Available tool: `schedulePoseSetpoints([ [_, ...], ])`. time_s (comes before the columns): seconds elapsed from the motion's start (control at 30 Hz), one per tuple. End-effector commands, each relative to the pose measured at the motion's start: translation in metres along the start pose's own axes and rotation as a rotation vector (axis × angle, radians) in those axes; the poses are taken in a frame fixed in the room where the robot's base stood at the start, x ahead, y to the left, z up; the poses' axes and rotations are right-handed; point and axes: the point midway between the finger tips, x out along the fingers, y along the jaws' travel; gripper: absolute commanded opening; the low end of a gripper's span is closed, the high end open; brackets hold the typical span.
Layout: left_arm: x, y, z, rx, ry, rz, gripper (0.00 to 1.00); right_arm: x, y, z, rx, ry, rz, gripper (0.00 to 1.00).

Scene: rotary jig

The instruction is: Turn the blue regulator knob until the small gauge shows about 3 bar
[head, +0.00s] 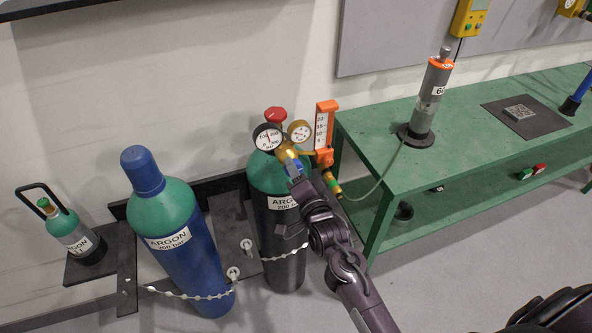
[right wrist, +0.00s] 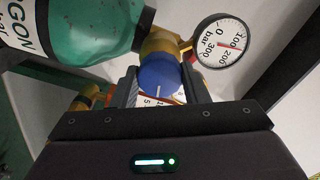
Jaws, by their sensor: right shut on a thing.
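The blue regulator knob (right wrist: 158,76) sits between the two fingers of my right gripper (right wrist: 160,86) in the right wrist view, with a light mark on its face. The gripper is shut on it. In the head view my right gripper (head: 296,172) reaches the brass regulator (head: 287,152) from below right, and covers most of the knob. The small gauge (head: 299,130) is at the regulator's right; its needle is too small to read. The large gauge (head: 267,137) is at the left; it also shows in the wrist view (right wrist: 223,42), needle near 200. My left gripper is out of view.
The regulator is on a green-topped black argon cylinder (head: 284,235) with a red valve wheel (head: 275,115). An orange flowmeter (head: 324,130) stands close right of the small gauge. A blue argon cylinder (head: 187,245) is at left. A green bench (head: 385,135) is at right.

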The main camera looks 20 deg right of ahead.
Motion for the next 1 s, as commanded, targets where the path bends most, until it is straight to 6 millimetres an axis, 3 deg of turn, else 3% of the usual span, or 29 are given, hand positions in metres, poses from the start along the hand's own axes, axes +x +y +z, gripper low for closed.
schedulePoseSetpoints([
  [0.4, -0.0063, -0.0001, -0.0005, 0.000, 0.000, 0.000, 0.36, 0.0001, -0.0005, -0.0007, 0.216, 0.002, -0.001, 0.18],
  [1.0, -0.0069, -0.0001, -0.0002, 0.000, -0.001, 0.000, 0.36, 0.0002, 0.0001, -0.0008, 0.253, 0.002, 0.000, 0.18],
])
